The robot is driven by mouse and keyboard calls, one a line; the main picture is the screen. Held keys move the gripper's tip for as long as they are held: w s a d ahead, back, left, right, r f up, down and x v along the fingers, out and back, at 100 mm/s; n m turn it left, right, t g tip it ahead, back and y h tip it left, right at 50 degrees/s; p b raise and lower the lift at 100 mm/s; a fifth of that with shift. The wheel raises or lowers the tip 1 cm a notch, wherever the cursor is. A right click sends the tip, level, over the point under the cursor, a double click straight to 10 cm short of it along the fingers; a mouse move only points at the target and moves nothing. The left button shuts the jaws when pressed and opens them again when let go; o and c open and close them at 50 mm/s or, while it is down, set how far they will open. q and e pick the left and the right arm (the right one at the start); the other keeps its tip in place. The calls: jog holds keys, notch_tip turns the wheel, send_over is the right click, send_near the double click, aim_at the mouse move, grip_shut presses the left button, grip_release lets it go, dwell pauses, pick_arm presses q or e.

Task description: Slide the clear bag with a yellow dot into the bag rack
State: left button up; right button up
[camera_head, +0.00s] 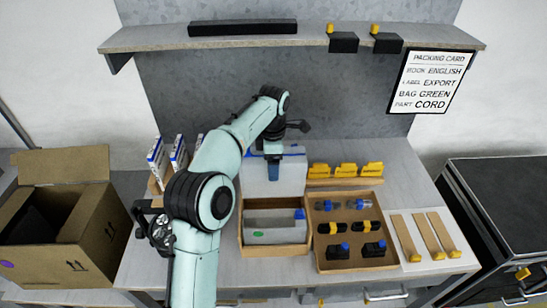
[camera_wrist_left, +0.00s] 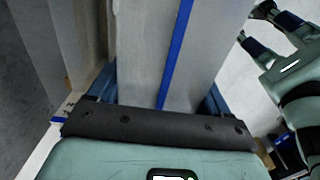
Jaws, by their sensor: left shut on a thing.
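My left gripper (camera_head: 271,150) is shut on the upper edge of a clear, greyish bag (camera_head: 272,178) with a blue strip. The bag hangs upright behind and above the front of the wooden bag rack (camera_head: 276,250). In the left wrist view the bag (camera_wrist_left: 140,50) fills the middle, between the blue fingers (camera_wrist_left: 160,100). No yellow dot shows on its visible side. Another clear bag (camera_head: 280,238) with a green dot and a blue corner stands in the rack. My right gripper (camera_wrist_left: 250,24) shows at the upper right of the left wrist view, its fingers apart and empty.
A tray of small parts (camera_head: 347,232) stands right of the rack, with yellow-tabbed items (camera_head: 345,170) behind it. Boxed books (camera_head: 157,158) stand left. An open carton (camera_head: 75,225) is at far left. A shelf (camera_head: 300,35) overhangs the back.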

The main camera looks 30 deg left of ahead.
aim_at(273, 187)
pick_arm(q)
jog(key=shift+f+b, duration=0.95)
jog(key=shift+f, duration=1.6)
jog(key=shift+w+f+b, duration=0.1)
jog(key=shift+f+b, duration=0.7)
jog(key=shift+f, duration=2.4)
pick_arm(e)
jog(key=s+f, duration=0.4)
jog(key=f, duration=0.1)
jog(key=shift+s+g, duration=0.4)
jog(key=shift+r, duration=0.1)
pick_arm(q)
jog(key=o, duration=0.9)
notch_tip(273, 187, up, 13)
jog(key=p, duration=0.3)
jog(key=shift+w+r, duration=0.1)
jog(key=shift+r, duration=0.1)
pick_arm(e)
jog(key=w+r, duration=0.4)
jog(key=shift+w+t, duration=0.15)
jog(key=shift+t, duration=0.15)
